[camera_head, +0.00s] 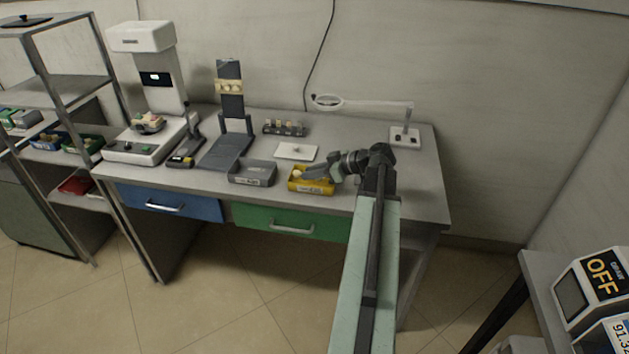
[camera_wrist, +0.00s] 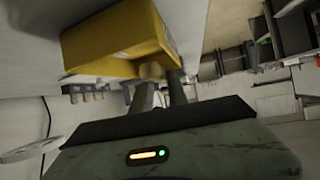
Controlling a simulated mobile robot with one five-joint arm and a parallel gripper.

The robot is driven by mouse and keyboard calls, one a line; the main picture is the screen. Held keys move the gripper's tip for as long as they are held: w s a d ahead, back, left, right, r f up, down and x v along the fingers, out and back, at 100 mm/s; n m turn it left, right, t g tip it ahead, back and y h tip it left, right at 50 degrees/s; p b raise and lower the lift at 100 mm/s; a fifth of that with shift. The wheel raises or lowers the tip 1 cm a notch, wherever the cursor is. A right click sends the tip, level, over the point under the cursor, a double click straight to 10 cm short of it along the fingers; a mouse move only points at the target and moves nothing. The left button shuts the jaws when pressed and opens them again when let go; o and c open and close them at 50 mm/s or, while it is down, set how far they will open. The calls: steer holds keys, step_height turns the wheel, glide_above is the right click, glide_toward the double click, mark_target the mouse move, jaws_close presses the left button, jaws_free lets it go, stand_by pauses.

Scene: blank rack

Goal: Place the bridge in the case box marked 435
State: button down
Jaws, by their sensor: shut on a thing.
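A yellow case box (camera_head: 312,187) with a white label stands near the front edge of the bench; its number is too small to read surely. My gripper (camera_head: 308,174) reaches in from the right, with its fingertips at the yellow box's opening. It is shut on a small beige piece, which I take to be the bridge (camera_head: 298,173). In the wrist view the bridge (camera_wrist: 152,71) shows between the fingertips, close against the yellow box (camera_wrist: 118,40). I cannot tell whether the bridge touches the box. The fingers partly hide the box's inside.
A grey box (camera_head: 252,174) with a label stands left of the yellow one. A dark stand (camera_head: 229,100) and a white machine (camera_head: 155,85) stand further left.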

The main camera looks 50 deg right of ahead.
mark_target(302, 181)
steer(key=shift+d+f, duration=0.1)
steer(key=shift+d, duration=0.9)
steer(key=f+b, duration=0.1)
steer(key=d+f+b, duration=0.1)
steer(key=f+b, duration=0.1)
steer(key=shift+s+f, duration=0.1)
steer(key=shift+s, duration=0.1)
steer(key=shift+a+f+b, duration=0.1)
steer(key=shift+f+b, duration=0.3)
steer(key=shift+b, duration=0.15)
steer(key=shift+w+a+r, duration=0.25)
steer(key=shift+f, duration=0.15)
steer(key=c, duration=1.6)
jaws_free()
steer(key=shift+o, duration=0.2)
